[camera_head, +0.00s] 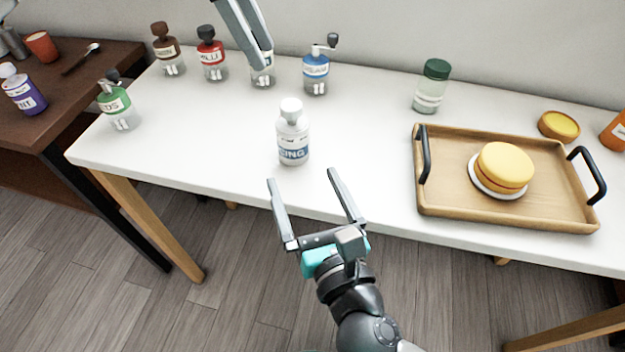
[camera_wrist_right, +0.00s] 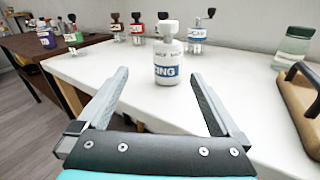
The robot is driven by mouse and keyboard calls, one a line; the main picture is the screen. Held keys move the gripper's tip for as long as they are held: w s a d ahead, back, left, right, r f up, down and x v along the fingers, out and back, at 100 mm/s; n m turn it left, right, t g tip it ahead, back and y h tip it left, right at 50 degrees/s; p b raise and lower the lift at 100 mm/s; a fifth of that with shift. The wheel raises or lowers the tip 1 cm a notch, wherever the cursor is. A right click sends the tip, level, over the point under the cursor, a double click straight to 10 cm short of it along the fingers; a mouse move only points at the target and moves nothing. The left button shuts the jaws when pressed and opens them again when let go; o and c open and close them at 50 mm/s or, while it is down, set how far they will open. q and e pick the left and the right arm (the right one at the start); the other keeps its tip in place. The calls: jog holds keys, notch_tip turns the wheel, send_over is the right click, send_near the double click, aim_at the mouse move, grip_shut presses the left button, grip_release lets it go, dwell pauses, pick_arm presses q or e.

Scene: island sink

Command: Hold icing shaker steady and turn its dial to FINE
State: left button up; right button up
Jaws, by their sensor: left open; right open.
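The icing shaker (camera_head: 293,138) is a white bottle with a pale cap and a blue label reading "ICING". It stands upright near the front middle of the white table, and it also shows in the right wrist view (camera_wrist_right: 168,58), ahead and between the fingers. My right gripper (camera_head: 302,176) is open and empty at the table's front edge, its fingers pointing at the shaker without touching it. My left gripper (camera_head: 262,55) is high at the back, above a shaker it partly hides; its fingers look close together from this angle. The dial setting is too small to read.
Behind stand a brown shaker (camera_head: 168,50), a red shaker (camera_head: 211,54) and a blue shaker (camera_head: 316,68) with a crank. A green shaker (camera_head: 117,105) is at left. A wooden tray (camera_head: 445,208) with a yellow cake (camera_head: 506,165) is at right. Table around the icing shaker is clear.

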aim_at(289, 116)
jog(key=shift+w+d+r+n+t+h, duration=0.3)
jog(key=shift+d+r+n+h, duration=0.05)
jog(key=shift+n+h, duration=0.05)
jog(key=w+a, duration=0.1)
jog(key=w, duration=0.3)
jog(key=w+a, duration=0.1)
jog(key=w, duration=0.9)
jog(key=shift+w+a, duration=0.25)
jog(key=shift+a, duration=0.15)
jog(key=shift+c, duration=0.2)
jog(key=c, duration=1.4)
